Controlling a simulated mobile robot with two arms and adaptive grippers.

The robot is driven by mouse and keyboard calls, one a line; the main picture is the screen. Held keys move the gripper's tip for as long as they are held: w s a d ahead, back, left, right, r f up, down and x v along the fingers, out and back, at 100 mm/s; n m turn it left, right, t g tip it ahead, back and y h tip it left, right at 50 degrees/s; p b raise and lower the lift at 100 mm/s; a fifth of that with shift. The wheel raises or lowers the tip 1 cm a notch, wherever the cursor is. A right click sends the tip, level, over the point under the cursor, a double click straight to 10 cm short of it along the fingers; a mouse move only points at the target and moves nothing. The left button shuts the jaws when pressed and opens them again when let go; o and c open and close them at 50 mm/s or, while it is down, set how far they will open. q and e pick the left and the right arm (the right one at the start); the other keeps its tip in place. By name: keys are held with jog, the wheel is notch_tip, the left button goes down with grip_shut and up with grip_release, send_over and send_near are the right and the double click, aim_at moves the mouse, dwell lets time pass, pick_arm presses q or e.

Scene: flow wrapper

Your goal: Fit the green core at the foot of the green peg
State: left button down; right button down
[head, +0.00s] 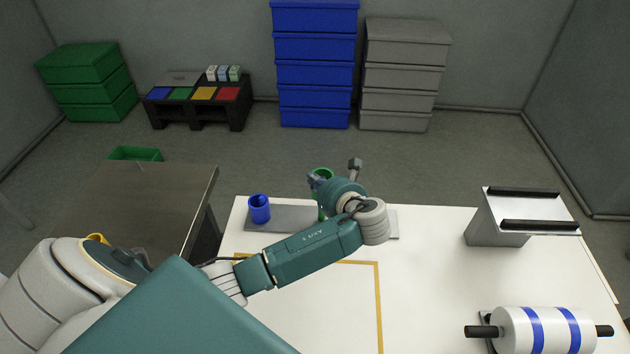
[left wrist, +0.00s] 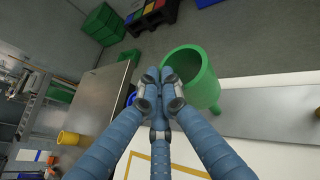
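The green core (head: 323,173), a hollow tube, is in the fingers of my left gripper (head: 317,184) over the grey peg board (head: 283,215). In the left wrist view my left gripper (left wrist: 160,77) has its fingertips close together at the wall of the core (left wrist: 205,85), at its open rim. The green peg (left wrist: 217,107) shows just below the core, on the board; in the head view part of it (head: 321,213) shows under the gripper. How far the peg reaches inside the core is hidden. My right gripper is not in view.
A blue core (head: 259,209) stands at the board's left end. A roll with blue bands (head: 547,329) and a grey stand (head: 497,226) are on the right of the white table. A brown desk (head: 160,195) is to the left, with a yellow core (left wrist: 68,138).

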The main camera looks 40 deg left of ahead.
aim_at(315, 196)
pick_arm(q)
jog(key=shift+f+b, duration=1.25)
jog(key=shift+f, duration=1.1)
jog(key=shift+f+b, duration=0.3)
jog(key=shift+f, duration=1.4)
jog(key=c, duration=1.9)
grip_release()
jog(key=shift+o, duration=0.2)
jog(key=shift+d, duration=0.1)
